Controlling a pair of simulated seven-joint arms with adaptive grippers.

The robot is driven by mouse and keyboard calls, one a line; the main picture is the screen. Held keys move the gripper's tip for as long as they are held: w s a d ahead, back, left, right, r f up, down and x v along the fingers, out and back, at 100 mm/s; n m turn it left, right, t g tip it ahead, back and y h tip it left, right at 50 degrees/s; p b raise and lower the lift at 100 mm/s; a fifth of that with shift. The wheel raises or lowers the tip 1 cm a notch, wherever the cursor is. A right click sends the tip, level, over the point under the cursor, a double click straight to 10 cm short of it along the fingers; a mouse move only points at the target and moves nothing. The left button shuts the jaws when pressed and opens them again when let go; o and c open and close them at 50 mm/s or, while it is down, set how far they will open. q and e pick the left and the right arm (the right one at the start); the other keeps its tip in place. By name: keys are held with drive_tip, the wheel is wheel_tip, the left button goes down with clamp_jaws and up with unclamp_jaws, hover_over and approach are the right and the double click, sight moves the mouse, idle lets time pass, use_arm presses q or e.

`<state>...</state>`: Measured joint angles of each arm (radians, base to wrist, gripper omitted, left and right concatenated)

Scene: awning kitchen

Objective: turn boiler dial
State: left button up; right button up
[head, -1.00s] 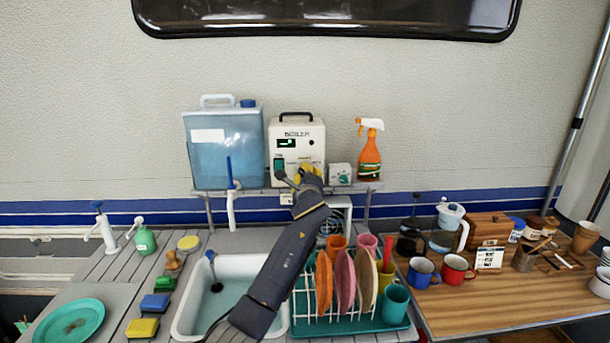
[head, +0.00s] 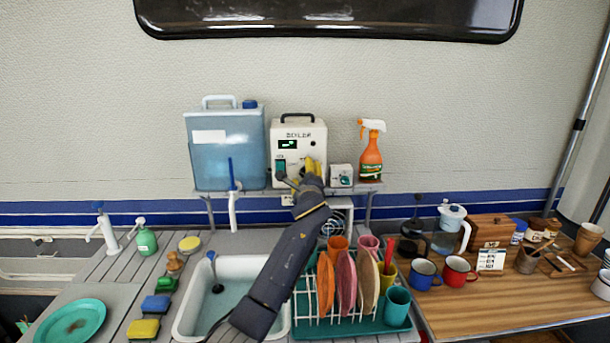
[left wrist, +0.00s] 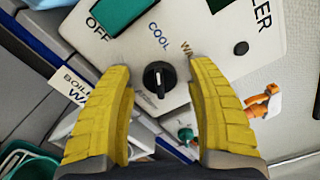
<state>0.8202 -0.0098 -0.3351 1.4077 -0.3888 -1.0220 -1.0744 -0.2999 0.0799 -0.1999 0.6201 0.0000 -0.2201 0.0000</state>
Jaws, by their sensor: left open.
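The white boiler (head: 314,135) stands on the wall shelf in the head view. Its black dial (left wrist: 158,78) shows in the left wrist view, on the panel marked OFF, COOL and a partly covered label starting with WA. A thin white mark shows on the dial. My left gripper (left wrist: 160,68) is open, with one yellow finger on each side of the dial; contact cannot be told. In the head view this gripper (head: 313,165) is at the boiler's lower right front and hides the dial. My right gripper is in neither view.
A blue water tank (head: 228,150) stands left of the boiler. A small white box with a teal knob (head: 341,176) and an orange spray bottle (head: 371,155) stand to its right. Below are the sink (head: 190,315) and a dish rack (head: 350,328) with plates.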

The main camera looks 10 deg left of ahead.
use_arm(q)
drive_tip(key=v, duration=1.2)
idle(0.3)
